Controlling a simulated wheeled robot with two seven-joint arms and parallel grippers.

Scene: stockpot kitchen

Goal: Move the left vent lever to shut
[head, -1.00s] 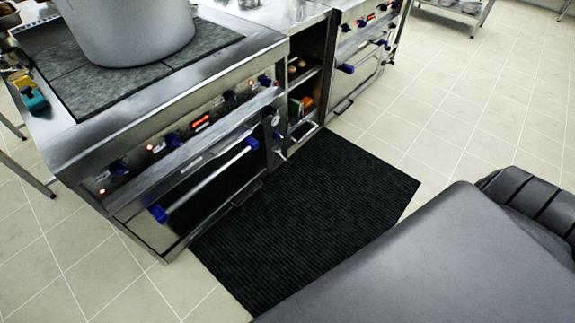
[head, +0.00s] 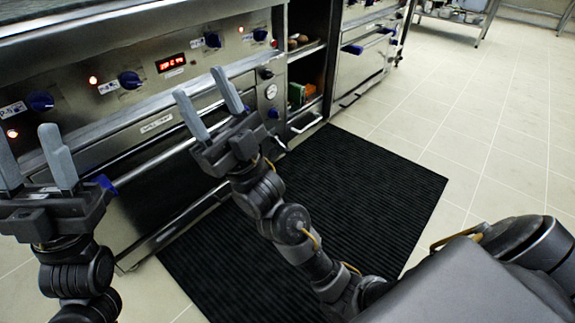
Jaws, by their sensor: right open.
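My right gripper (head: 199,82) is open and empty, its two grey fingers pointing up and left in front of the oven's upper front. My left gripper (head: 24,135) is open and empty at the left edge, fingers apart in front of the range. A narrow steel panel (head: 270,103) right of the oven door carries a black knob (head: 266,73), a small round dial (head: 271,91) and a blue-tipped control (head: 273,113). I cannot tell which small part is the left vent lever or how it is set. Neither gripper visibly touches a control.
Blue knobs (head: 130,80), lit lamps and a red display (head: 171,63) line the range front. The oven handle runs behind my grippers. Open shelves (head: 302,85) and a second oven (head: 362,65) stand right.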

